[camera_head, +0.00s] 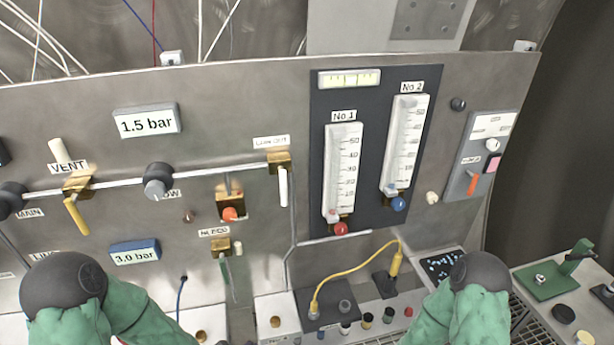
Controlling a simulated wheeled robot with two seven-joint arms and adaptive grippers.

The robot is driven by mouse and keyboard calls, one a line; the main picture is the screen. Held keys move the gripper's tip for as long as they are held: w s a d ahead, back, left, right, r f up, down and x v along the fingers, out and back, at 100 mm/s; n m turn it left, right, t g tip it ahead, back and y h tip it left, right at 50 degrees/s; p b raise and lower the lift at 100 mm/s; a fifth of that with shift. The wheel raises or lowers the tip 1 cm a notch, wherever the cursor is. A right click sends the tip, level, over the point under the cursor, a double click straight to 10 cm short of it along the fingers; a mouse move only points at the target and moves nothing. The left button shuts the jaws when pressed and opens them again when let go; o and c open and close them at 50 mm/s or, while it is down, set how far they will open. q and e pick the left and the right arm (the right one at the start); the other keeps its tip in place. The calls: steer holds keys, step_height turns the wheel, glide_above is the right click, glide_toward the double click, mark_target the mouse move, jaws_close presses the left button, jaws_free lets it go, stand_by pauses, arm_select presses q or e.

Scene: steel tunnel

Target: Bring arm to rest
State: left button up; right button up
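Green parts of my two arms with dark round joint caps show at the bottom of the head view, one at the lower left and one at the lower right. Neither gripper shows; both are outside the picture or hidden. I cannot tell whether they hold anything. The arm parts stand in front of the lower part of a steel panel (230,90) and hide some of its lower edge and the shelf below it.
The panel carries a 1.5 bar display (147,121), a 3.0 bar display (135,252), a yellow-handled valve (76,215) and two flow gauges (343,170). A yellow cable (350,252) loops low. A green stand (566,268) is at right.

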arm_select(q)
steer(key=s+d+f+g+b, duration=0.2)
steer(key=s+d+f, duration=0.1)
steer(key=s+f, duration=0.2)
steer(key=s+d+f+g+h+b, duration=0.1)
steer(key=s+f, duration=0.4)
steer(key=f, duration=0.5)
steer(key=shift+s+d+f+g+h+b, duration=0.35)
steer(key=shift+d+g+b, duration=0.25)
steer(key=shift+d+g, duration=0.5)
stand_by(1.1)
